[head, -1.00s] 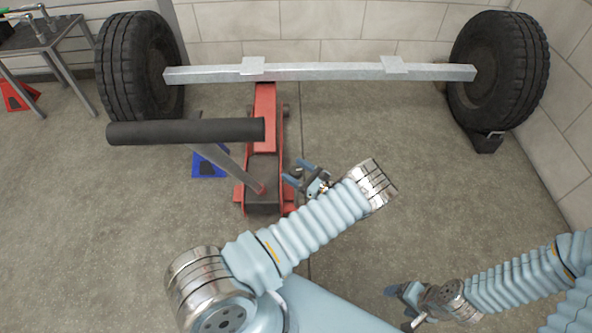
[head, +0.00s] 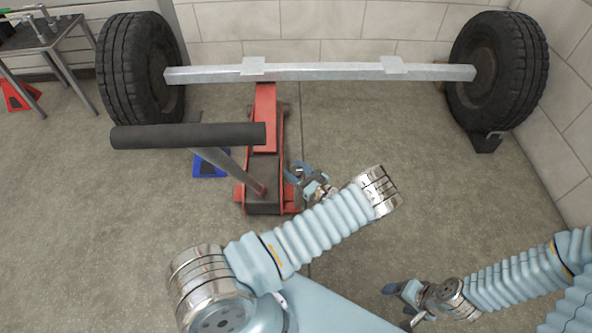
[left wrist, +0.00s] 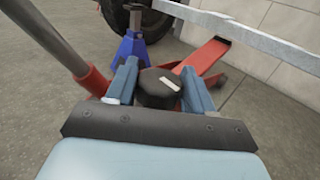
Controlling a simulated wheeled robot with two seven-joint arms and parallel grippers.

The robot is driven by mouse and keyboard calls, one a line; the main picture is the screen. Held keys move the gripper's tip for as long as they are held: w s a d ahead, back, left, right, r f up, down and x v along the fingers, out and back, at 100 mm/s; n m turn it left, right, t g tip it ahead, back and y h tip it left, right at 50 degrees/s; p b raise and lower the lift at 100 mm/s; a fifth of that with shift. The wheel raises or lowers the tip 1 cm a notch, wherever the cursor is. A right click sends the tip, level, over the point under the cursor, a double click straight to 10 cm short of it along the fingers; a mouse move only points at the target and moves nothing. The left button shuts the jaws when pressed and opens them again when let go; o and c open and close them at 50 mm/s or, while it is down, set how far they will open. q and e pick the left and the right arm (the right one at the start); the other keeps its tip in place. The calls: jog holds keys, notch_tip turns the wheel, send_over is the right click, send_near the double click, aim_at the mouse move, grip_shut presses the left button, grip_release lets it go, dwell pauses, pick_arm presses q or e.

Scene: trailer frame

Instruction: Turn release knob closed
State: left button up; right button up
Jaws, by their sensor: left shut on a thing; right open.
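The release knob (left wrist: 158,88) is black and round with a pale mark on top, and it sits between the two blue fingers of my left gripper in the left wrist view. My left gripper (head: 297,180) is shut on the knob, at the right side of the red floor jack (head: 265,140). The gripper and arm hide the knob in the head view. The jack's handle with a black grip (head: 188,135) leans up to the left. My right gripper (head: 396,291) is open and empty, low over the floor at the lower right.
A metal axle beam (head: 320,73) with a tyre at each end (head: 140,70) (head: 497,72) spans the back, above the jack's far end. A blue jack stand (head: 209,163) stands left of the jack. Open floor lies to the right.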

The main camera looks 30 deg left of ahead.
pick_arm(q)
jog(key=o, duration=0.9)
jog(key=shift+o, duration=0.2)
jog(key=b+v, duration=0.1)
jog(key=v, duration=1.3)
jog(key=shift+a+f, duration=0.1)
